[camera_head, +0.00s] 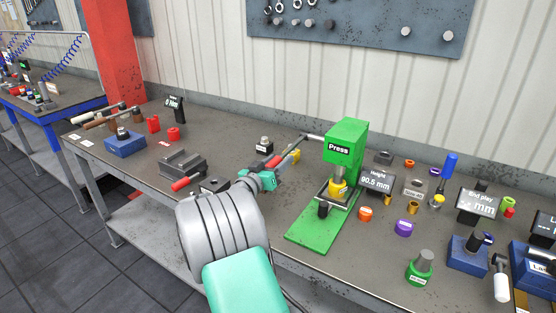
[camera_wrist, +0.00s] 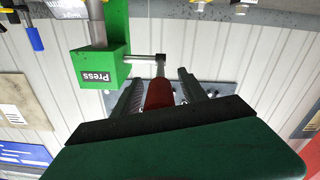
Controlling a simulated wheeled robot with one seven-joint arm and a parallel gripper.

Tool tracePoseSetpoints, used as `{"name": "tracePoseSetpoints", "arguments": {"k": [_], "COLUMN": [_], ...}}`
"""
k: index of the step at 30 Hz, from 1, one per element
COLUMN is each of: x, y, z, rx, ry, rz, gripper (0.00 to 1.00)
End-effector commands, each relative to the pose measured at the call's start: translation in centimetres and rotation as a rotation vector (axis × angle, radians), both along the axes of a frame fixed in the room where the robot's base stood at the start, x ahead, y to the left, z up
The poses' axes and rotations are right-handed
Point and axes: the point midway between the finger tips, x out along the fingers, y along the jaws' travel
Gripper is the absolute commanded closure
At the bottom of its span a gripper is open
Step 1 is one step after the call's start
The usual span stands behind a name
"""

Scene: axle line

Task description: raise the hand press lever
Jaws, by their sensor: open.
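The green hand press (camera_head: 345,142) stands on the bench on a green base, with a yellow part (camera_head: 337,188) under its head. Its metal lever (camera_head: 311,137) sticks out to the left and ends in a red handle (camera_head: 273,161). My gripper (camera_head: 282,160) is at the handle, partly covering it. In the wrist view the press head (camera_wrist: 98,68) is at the upper left, and the red handle (camera_wrist: 160,92) lies between the two fingers of my open gripper (camera_wrist: 161,84). Narrow gaps show beside the handle; contact cannot be made out.
A height display (camera_head: 377,181) stands close right of the press. Several rings, caps and small parts lie further right, with an end play display (camera_head: 476,203). A grey vise-like block (camera_head: 183,164) and a blue fixture (camera_head: 125,144) are on the left. A pegboard (camera_head: 365,22) hangs behind.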

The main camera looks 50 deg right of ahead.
Motion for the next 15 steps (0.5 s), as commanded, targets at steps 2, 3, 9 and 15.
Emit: {"name": "tracePoseSetpoints", "arguments": {"k": [2,3,9,15], "x": [-0.02,-0.04,-0.08,-0.09], "y": [-0.04,-0.04,-0.06,-0.06], "z": [-0.02,-0.03,-0.02,-0.02], "rx": [0.0,0.0,0.001,0.001], "ry": [0.0,0.0,-0.001,-0.001], "rz": [0.0,-0.001,-0.001,-0.002], "gripper": [0.5,0.5,0.61,0.78]}}
